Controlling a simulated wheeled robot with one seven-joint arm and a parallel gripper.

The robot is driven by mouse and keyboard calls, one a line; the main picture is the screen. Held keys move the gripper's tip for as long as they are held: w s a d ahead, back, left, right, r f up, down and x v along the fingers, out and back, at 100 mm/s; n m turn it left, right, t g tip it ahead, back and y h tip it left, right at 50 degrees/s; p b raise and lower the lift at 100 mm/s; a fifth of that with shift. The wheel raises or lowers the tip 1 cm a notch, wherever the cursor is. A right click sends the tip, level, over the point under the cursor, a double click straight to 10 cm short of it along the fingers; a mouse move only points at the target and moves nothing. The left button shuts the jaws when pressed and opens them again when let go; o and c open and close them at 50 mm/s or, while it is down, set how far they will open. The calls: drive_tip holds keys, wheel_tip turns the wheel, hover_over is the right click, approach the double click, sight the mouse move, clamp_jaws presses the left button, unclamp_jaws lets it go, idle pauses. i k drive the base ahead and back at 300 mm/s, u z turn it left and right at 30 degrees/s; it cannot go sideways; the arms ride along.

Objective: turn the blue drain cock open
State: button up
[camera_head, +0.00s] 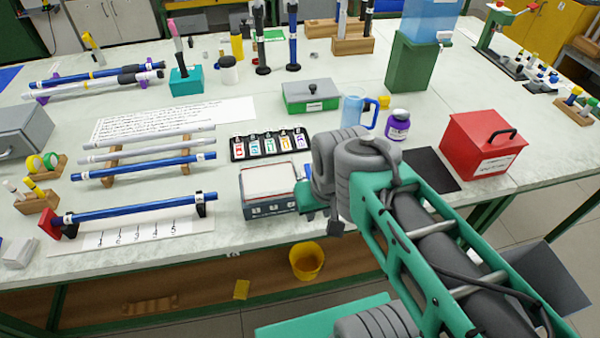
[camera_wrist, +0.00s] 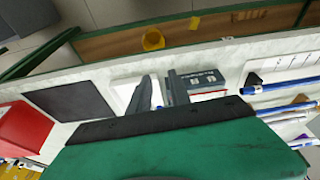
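My gripper (camera_wrist: 160,88) shows in the wrist view as two dark fingers with a narrow gap between them. A small blue piece shows near that gap; I cannot tell whether it is the drain cock or whether the fingers touch it. In the head view the gripper hangs at the table's front edge, right of a grey box with a pale top (camera_head: 270,208), its fingers partly hidden by my arm. A blue water tank (camera_head: 432,20) stands on a green stand (camera_head: 410,65) at the back. I cannot clearly make out a blue cock on it.
A blue mug (camera_head: 353,110), a purple jar (camera_head: 398,125) and a red box (camera_head: 482,143) stand near my arm. A dark mat (camera_head: 432,168) lies right of it. Rods on racks fill the left side. A yellow bucket (camera_head: 306,262) is below the front edge.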

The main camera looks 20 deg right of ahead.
sight(306, 168)
drive_tip(key=u, duration=0.45)
drive_tip(key=k, duration=0.55)
drive_tip(key=u, duration=1.3)
drive_tip(key=i, duration=0.9)
drive_tip(key=z, duration=0.35)
